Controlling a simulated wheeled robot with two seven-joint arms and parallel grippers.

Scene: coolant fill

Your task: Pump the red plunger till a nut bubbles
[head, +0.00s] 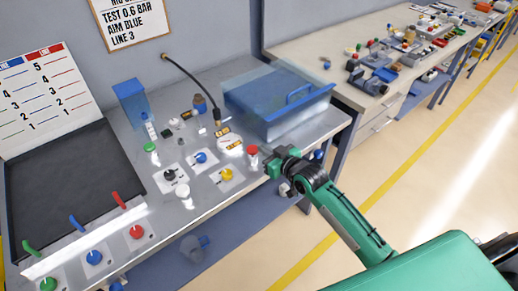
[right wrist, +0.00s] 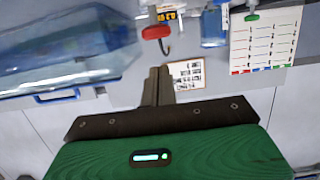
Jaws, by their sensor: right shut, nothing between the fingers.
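The red plunger (head: 252,150) is a red cap on a pale stem near the front right of the metal bench. Its red cap also shows in the right wrist view (right wrist: 156,32), just beyond my fingertips. My right gripper (head: 268,167) is shut and empty, just right of the plunger in the head view, with a small gap that is hard to judge. Its closed fingers show in the right wrist view (right wrist: 159,72). I cannot make out a nut or any bubbles. My left gripper is not in view.
Blue (head: 202,158) and yellow (head: 226,174) knobs stand left of the plunger. A black hose (head: 196,83) arches behind. A clear blue tank (head: 275,100) stands at the back right of the bench. The black panel (head: 70,185) fills the left.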

